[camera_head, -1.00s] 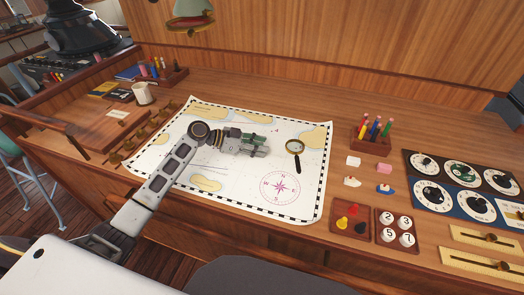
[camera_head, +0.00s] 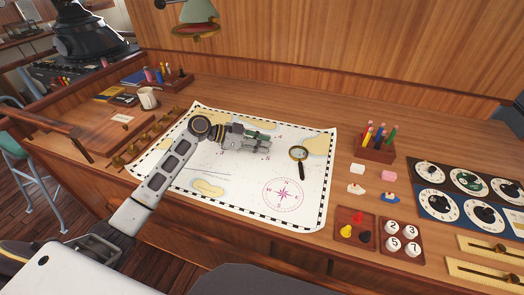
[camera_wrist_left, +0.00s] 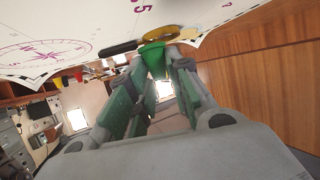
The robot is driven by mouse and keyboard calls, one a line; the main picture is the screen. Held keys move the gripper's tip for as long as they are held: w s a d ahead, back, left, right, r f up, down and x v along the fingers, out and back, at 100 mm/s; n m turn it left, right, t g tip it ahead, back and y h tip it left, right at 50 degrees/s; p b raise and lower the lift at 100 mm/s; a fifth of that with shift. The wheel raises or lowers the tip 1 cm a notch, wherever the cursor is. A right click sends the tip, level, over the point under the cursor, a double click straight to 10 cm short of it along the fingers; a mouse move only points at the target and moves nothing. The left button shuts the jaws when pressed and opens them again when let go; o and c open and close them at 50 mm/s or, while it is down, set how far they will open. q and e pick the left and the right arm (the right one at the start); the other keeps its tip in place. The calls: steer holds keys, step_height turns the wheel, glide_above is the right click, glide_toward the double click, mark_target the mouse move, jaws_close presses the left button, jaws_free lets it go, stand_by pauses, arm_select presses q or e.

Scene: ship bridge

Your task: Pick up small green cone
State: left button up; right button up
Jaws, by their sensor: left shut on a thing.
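My left gripper (camera_head: 262,140) is over the chart in the head view, to the left of the magnifying glass. In the left wrist view its two green-padded fingers are shut on the small green cone (camera_wrist_left: 153,66), which shows between the fingertips. In the head view I cannot make the cone out from the gripper's own green parts. My right gripper is in neither view.
The chart (camera_head: 226,172) lies on the wooden desk, with the magnifying glass (camera_head: 299,155) on it.

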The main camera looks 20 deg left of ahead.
arm_select(q)
steer(key=shift+r+b, duration=0.3)
steer(key=shift+r, duration=2.55)
